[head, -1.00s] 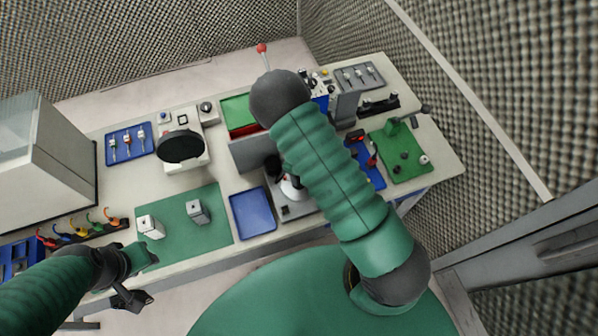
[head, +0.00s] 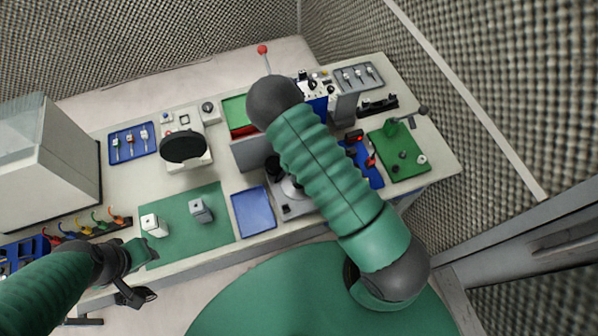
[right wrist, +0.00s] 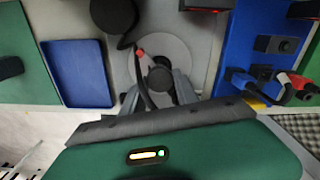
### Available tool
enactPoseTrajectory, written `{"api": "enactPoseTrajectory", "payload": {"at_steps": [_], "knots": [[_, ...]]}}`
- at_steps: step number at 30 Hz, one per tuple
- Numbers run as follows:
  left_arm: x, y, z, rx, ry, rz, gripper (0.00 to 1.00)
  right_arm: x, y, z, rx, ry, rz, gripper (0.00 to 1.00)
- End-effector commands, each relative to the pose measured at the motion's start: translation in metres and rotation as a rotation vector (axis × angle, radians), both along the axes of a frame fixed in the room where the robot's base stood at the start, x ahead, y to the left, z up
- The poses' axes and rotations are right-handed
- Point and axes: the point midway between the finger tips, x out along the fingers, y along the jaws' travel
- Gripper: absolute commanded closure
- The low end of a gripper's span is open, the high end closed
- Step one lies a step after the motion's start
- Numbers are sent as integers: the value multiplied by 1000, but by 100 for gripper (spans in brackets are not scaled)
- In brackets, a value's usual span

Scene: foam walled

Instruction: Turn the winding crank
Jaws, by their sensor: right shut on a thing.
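The winding crank's pale round disc (right wrist: 182,52) shows in the right wrist view, with a dark round knob (right wrist: 160,79) and a red-tipped dark arm (right wrist: 140,53) over it. My right gripper (right wrist: 158,92) has its two grey fingers on either side of the dark knob and is shut on it. In the head view my green right arm hides this gripper and most of the crank; part of the disc (head: 290,188) shows beside the arm. My left gripper (head: 137,274) hangs near the bench's front edge at the left, away from the crank; its jaw state is unclear.
A blue tray (head: 254,211) lies left of the crank, beside a green mat (head: 178,240) with two pale blocks. A blue holder (head: 367,172) with red and dark items stands to the right. A dark cylinder (right wrist: 113,14) stands close to the disc's upper left.

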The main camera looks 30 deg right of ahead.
Motion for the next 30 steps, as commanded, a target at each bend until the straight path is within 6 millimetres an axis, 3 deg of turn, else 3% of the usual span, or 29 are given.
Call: {"api": "enactPoseTrajectory", "payload": {"at_steps": [26,27,30], "knots": [[0,0,4,0,0,0,64,4,-1,2,-3,-10,-84,100],[0,0,4,0,0,0,64,5,-1,2,-3,-10,-84,62],[0,0,4,0,0,0,64,4,-1,2,-2,-8,-83,49]]}}
